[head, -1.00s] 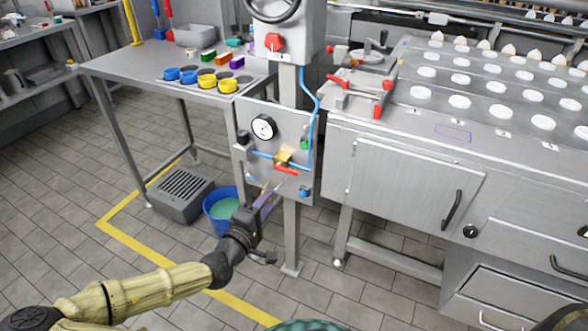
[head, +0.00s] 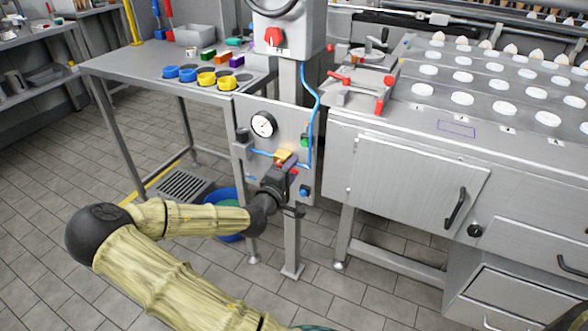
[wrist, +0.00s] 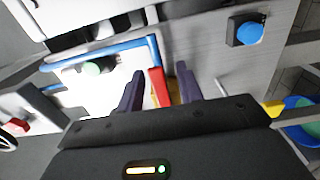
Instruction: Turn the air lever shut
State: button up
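The red air lever (wrist: 157,88) is in the wrist view, between my gripper's two dark purple fingers. It stands in front of the yellow brass valve body (wrist: 172,90) on the grey panel. My gripper (wrist: 160,72) is open around the lever, with a gap on both sides of it. In the head view, the brass valve (head: 283,156) shows just above my gripper (head: 284,172). There the lever is mostly hidden behind the gripper.
The panel carries a pressure gauge (head: 263,125), blue air tubing (head: 317,105), a green button (head: 304,140) and a blue knob (head: 304,191). A blue bucket (head: 222,228) stands below, partly behind my arm. A steel cabinet (head: 410,185) is close on the right.

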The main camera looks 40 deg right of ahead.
jog(key=shift+x, duration=0.8)
grip_shut()
jog(key=shift+w, duration=0.1)
